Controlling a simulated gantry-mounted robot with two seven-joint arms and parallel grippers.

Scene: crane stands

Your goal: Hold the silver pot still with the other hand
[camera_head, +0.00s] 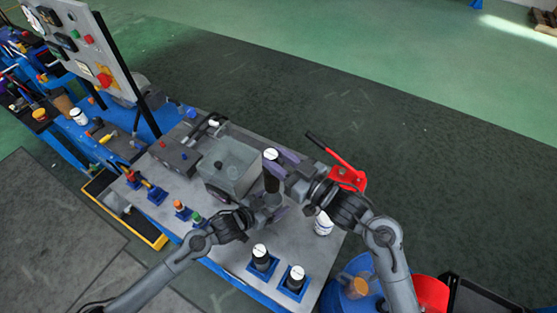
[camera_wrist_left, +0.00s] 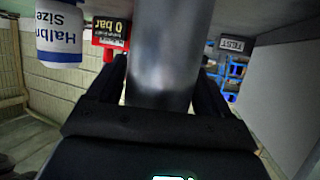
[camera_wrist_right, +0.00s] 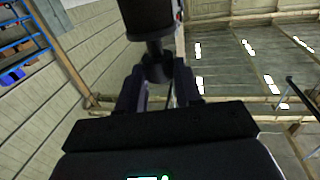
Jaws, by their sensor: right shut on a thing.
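The silver pot (camera_head: 268,202) is a metallic cylinder near the middle of the bench in the head view. It fills the upper middle of the left wrist view (camera_wrist_left: 163,70). My left gripper (camera_head: 258,210) has its fingers on both sides of the pot; whether they press on it I cannot tell. My right gripper (camera_head: 283,168) is shut on a black white-topped tool (camera_head: 271,181), held upright at the pot, just above or partly in it. The tool shows dark in the right wrist view (camera_wrist_right: 150,18). Its lower end is hidden in the head view.
A red device with a lever (camera_head: 347,175) is at the bench's right edge, near a white jar (camera_head: 323,224). Two black white-topped cylinders (camera_head: 260,258) stand in blue holders at the front. A gauge panel (camera_head: 82,40) rises at upper left.

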